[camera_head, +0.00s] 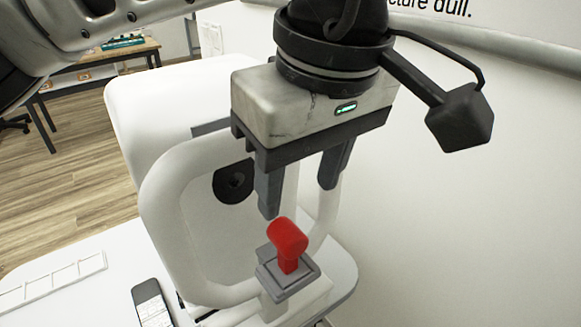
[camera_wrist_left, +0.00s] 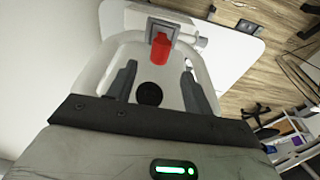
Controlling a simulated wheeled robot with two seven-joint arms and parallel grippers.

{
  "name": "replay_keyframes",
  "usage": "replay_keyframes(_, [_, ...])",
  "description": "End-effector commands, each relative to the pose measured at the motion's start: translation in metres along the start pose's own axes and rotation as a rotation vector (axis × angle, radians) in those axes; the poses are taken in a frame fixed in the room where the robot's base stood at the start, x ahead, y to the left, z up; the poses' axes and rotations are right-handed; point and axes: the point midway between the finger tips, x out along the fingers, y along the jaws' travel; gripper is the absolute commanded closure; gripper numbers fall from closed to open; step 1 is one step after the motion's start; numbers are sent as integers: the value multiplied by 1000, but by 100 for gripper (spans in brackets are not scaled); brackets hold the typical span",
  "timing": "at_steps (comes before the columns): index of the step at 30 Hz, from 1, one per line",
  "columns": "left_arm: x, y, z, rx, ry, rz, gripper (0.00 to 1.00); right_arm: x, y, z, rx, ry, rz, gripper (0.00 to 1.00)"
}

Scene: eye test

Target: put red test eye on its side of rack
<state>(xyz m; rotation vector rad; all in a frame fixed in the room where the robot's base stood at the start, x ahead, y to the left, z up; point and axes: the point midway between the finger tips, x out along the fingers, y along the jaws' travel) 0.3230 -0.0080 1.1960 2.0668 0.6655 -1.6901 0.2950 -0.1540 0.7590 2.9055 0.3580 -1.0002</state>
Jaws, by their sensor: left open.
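The red test eye (camera_head: 288,238), a red rounded head on a short stem, stands upright on a grey square holder (camera_head: 290,279) at the front of a white machine with a looped tube frame. My left gripper (camera_head: 299,199) is open and points down just above and behind the red piece, with nothing between its fingers. In the left wrist view the red test eye (camera_wrist_left: 159,48) shows beyond the open left fingertips (camera_wrist_left: 158,68), apart from them. I cannot identify the rack for sure. My right gripper is not in view.
The white tube frame (camera_head: 165,220) curves close around my left gripper. A black round part (camera_head: 233,183) sits on the machine behind it. A dark handheld device (camera_head: 151,303) and a flat white sectioned strip (camera_head: 52,284) lie on the white table at left. A wall is at right.

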Motion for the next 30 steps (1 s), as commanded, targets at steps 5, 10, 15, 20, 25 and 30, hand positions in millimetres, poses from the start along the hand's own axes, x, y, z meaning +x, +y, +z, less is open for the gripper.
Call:
replay_keyframes(5, [33, -2, 0, -6, 1, -2, 49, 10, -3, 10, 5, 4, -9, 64])
replay_keyframes(10, [59, -1, 0, -6, -1, -1, 49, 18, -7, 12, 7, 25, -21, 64])
replay_keyframes(15, [75, -1, 0, -7, 0, -1, 49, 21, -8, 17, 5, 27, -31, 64])
replay_keyframes(20, [82, -1, -1, -6, 0, 0, 49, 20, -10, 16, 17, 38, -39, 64])
replay_keyframes(25, [82, -1, -2, -6, 0, 0, 49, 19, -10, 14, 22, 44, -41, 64])
replay_keyframes(30, [82, -1, -2, -6, 0, -1, 49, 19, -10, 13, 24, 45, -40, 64])
